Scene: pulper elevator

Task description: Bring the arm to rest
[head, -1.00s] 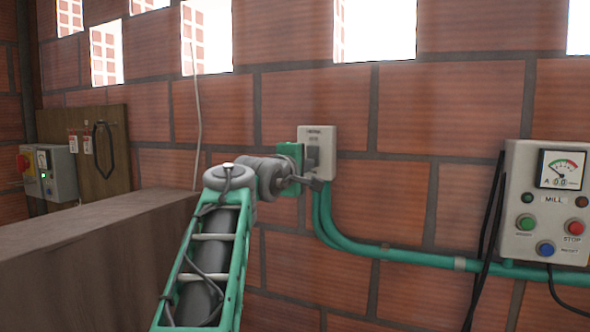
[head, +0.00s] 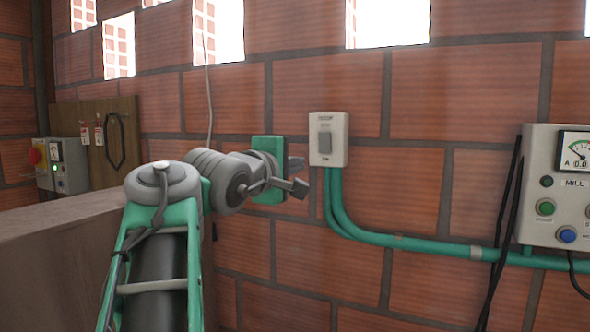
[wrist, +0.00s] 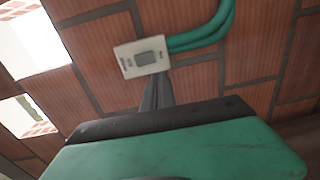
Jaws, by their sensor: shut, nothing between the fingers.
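My gripper (head: 299,176) is at the end of my green and grey arm, in the middle of the head view. It is shut and empty. It points right toward a pale wall switch box (head: 328,139) and stands apart from it in the picture. The box has a grey rocker and small lettering too blurred to read fully. In the wrist view my gripper (wrist: 157,90) shows as dark fingers beyond the green housing, pointing toward the switch box (wrist: 142,57). The fingertips lie just below the box in that picture.
Green conduit (head: 420,246) runs from the switch box to the mill control panel (head: 560,185) at right. Black cables (head: 505,220) hang beside the panel. A ledge (head: 60,240) lies left of my arm. A wooden board (head: 110,135) and grey control box (head: 62,165) are behind it.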

